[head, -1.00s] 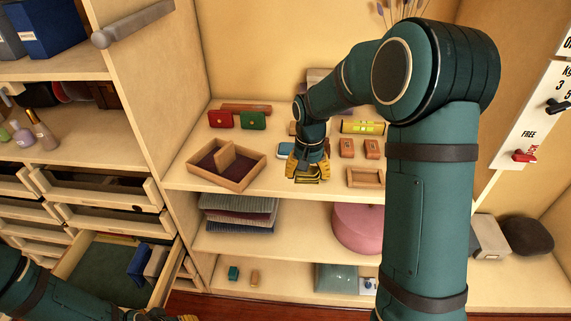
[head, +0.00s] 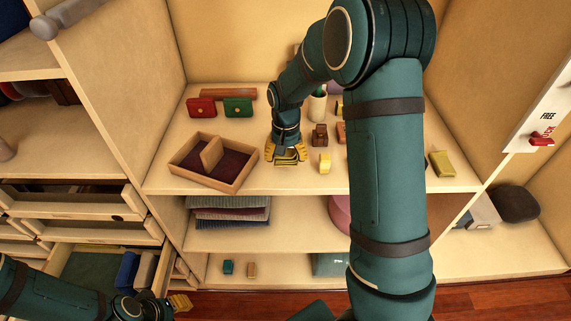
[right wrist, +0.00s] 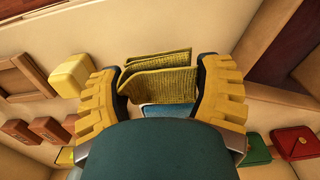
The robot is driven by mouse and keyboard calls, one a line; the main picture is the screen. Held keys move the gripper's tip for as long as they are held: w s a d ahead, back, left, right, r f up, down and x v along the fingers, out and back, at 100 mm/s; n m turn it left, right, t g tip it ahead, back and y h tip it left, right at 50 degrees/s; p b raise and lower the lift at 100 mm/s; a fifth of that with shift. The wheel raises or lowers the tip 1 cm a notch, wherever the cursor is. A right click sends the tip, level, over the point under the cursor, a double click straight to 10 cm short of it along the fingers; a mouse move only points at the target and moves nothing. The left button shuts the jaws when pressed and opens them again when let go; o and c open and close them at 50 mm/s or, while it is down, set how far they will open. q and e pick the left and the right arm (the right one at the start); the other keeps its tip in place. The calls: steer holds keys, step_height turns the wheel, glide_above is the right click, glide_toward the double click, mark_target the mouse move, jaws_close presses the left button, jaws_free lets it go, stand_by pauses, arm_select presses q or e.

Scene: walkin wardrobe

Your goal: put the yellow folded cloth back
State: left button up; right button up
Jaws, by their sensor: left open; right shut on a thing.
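The yellow folded cloth (right wrist: 158,78) is between the fingers of my right gripper (right wrist: 160,92) in the right wrist view, its folds standing on edge. In the head view the right gripper (head: 287,156) points down over the middle shelf, just right of the divided wooden tray (head: 238,181). It is shut on the cloth, which is mostly hidden there. I cannot tell whether the cloth touches the shelf. My left gripper (head: 180,302) is open at lower left, beside the open drawer (head: 92,266), which holds a blue folded piece (head: 128,270) and a beige one (head: 146,270).
A light-blue item (right wrist: 170,111) lies behind the cloth. A yellow block (head: 325,163) stands close right of the right gripper. Red (head: 201,107) and green (head: 238,107) pouches stand behind the tray. My right arm hides part of the shelf.

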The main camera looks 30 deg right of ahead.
mark_target(286, 164)
step_height(286, 164, down, 4)
steer(key=shift+r+b, duration=0.25)
steer(key=shift+b, duration=0.05)
steer(key=o, duration=0.6)
steer(key=shift+f, duration=0.1)
steer(key=o, duration=0.4)
step_height(286, 164, up, 12)
steer(key=shift+r+p, duration=0.2)
steer(key=shift+p, duration=0.85)
